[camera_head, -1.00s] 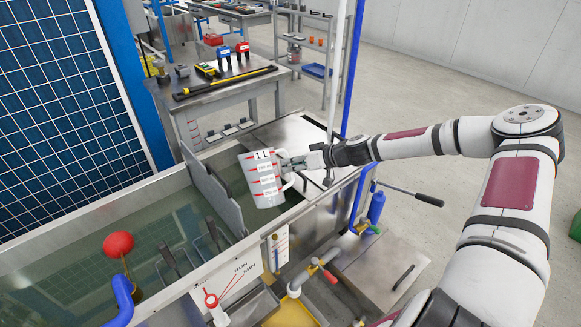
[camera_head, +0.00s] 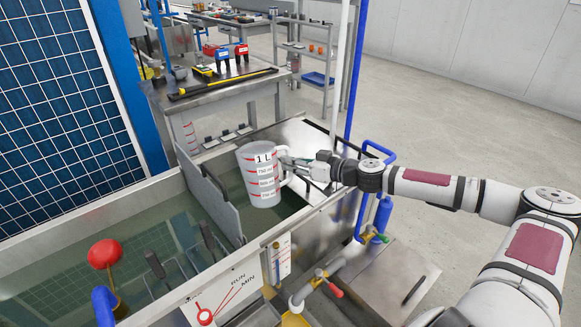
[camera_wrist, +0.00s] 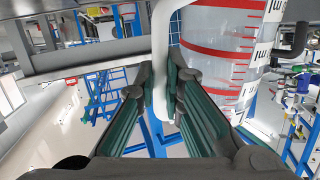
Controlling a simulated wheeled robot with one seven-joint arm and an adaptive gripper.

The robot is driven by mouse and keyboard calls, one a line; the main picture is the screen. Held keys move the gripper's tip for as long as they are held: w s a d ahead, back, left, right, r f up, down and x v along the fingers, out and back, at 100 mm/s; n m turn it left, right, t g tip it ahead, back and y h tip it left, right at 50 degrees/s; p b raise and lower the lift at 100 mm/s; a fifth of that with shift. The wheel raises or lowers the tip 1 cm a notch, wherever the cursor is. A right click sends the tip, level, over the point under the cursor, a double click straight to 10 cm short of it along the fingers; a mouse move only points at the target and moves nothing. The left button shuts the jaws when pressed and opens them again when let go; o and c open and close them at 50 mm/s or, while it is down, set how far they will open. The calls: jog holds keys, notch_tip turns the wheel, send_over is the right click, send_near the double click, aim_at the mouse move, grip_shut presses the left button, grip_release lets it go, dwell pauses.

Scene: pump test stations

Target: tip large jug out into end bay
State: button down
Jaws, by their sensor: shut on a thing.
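The large jug (camera_head: 261,176) is white with red graduation lines and a "1 L" label. It is nearly upright, held over the end bay (camera_head: 283,204) of the water tank, the part right of the grey divider plate (camera_head: 213,198). My gripper (camera_head: 287,165) is shut on the jug's handle from the right. In the wrist view the white handle (camera_wrist: 160,60) runs between the two green-padded fingers, with the jug's wall (camera_wrist: 215,50) to its right. The inside of the jug is hidden, so I cannot tell what it holds.
A red ball float (camera_head: 105,253) stands in the larger bay at left. A RUN/MIN dial plate (camera_head: 225,292) and a level gauge (camera_head: 279,258) are on the tank front. A white post (camera_head: 341,70) rises behind the tank. A bench (camera_head: 222,92) with tools stands beyond.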

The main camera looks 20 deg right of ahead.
jog(key=t+b, duration=0.1)
jog(key=b, duration=0.3)
jog(key=w+f+n+t+y+b, duration=0.1)
jog(key=b, duration=0.3)
jog(key=shift+w+f, duration=0.2)
jog(key=shift+w, duration=0.05)
jog(key=shift+r, duration=0.25)
